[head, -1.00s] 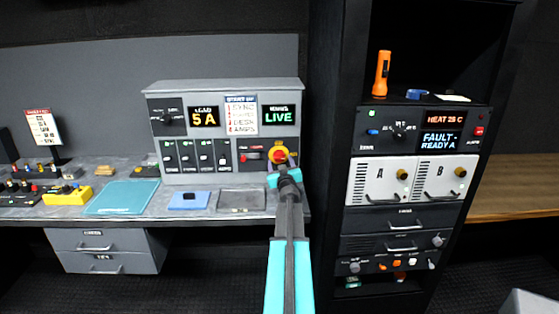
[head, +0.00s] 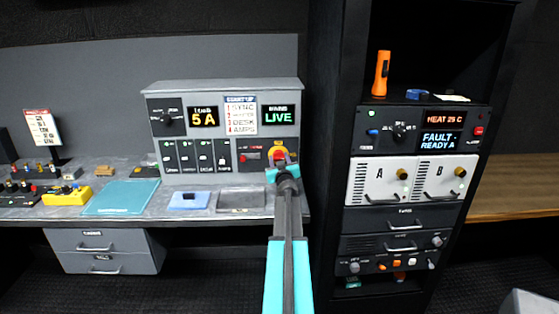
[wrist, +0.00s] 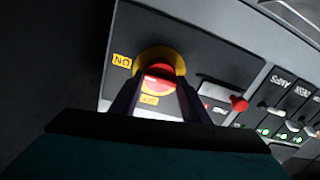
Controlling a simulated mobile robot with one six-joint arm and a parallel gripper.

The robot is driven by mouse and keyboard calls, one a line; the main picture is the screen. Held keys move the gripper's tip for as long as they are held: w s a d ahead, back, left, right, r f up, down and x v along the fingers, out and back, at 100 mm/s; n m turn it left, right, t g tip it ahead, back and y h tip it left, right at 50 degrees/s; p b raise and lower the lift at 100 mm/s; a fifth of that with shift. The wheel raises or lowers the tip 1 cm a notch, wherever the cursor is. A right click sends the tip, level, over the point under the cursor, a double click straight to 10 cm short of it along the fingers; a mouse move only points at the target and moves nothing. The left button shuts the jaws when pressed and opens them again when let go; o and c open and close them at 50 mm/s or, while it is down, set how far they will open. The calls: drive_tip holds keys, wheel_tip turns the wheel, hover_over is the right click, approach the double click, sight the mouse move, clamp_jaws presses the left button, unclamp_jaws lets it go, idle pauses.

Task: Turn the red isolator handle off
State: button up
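In the wrist view a yellow ON label (wrist: 122,61) is beside the plate, and another small yellow label (wrist: 150,99) shows between my fingers, too small to read surely. My gripper (wrist: 160,88) has one finger on each side of the red handle, and the handle fills the narrow gap. In the head view my gripper (head: 281,169) reaches the panel's lower right corner and partly hides the handle (head: 278,154).
Left of the isolator is a smaller red switch (head: 250,156), also close in the wrist view (wrist: 239,103), with a row of breakers (head: 200,155) beyond. The panel display (head: 279,117) reads LIVE. A black equipment rack (head: 330,150) stands close on the right.

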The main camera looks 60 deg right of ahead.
drive_tip(key=c, duration=0.3)
drive_tip(key=shift+d, duration=0.15)
drive_tip(key=shift+c, duration=0.6)
drive_tip(key=shift+o, duration=0.2)
